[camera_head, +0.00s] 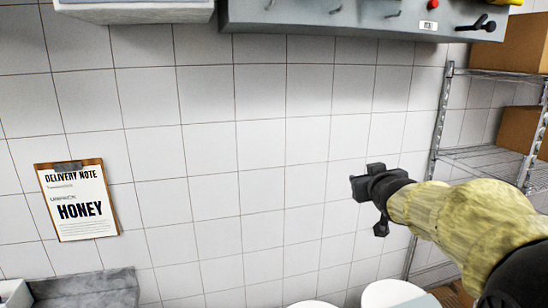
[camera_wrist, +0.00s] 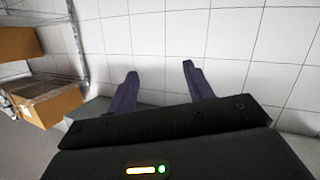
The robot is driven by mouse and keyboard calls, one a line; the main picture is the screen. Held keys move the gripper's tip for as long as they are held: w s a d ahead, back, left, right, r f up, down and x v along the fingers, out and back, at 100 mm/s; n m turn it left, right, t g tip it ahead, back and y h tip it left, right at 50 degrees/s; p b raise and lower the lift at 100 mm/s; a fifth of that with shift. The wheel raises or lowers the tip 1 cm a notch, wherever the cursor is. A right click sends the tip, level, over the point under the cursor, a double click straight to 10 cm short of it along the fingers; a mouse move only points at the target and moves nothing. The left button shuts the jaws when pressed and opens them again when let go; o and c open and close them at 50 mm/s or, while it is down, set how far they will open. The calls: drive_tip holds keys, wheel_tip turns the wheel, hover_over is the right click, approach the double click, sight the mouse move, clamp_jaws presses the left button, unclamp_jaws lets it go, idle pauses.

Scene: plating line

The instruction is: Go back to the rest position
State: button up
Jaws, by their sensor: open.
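My gripper (camera_head: 366,206) is at the right of the head view, in front of the white tiled wall (camera_head: 260,160). In the wrist view my gripper (camera_wrist: 158,82) shows two dark fingers standing well apart. Nothing is between them except tiles behind. My gripper is open and empty, and it appears clear of the shelf and wall objects.
A wire shelf (camera_head: 440,110) with cardboard boxes (camera_head: 518,128) stands at the right, behind my arm. A clipboard (camera_head: 78,200) reading "Delivery note, Honey" hangs at the left. A grey cabinet (camera_head: 330,18) is above. White round tops (camera_head: 392,293) show at the bottom edge.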

drive_tip(key=s+a+f+m+g+b, duration=0.1)
drive_tip(key=s+f+g, duration=0.25)
drive_tip(key=f, duration=0.65)
drive_tip(key=s+a+f+g+b, duration=0.1)
drive_tip(key=s+a+f+g, duration=0.3)
drive_tip(key=f, duration=0.6)
drive_tip(key=s+a+f+g+y+b, duration=0.1)
drive_tip(key=s+f+g, duration=0.4)
drive_tip(key=s+f, duration=0.9)
drive_tip(key=s+b, duration=0.1)
drive_tip(key=s, duration=0.2)
drive_tip(key=shift+s+a+f+m, duration=0.25)
drive_tip(key=shift+s+a+m, duration=0.15)
drive_tip(key=c, duration=0.3)
drive_tip(key=shift+c, duration=0.2)
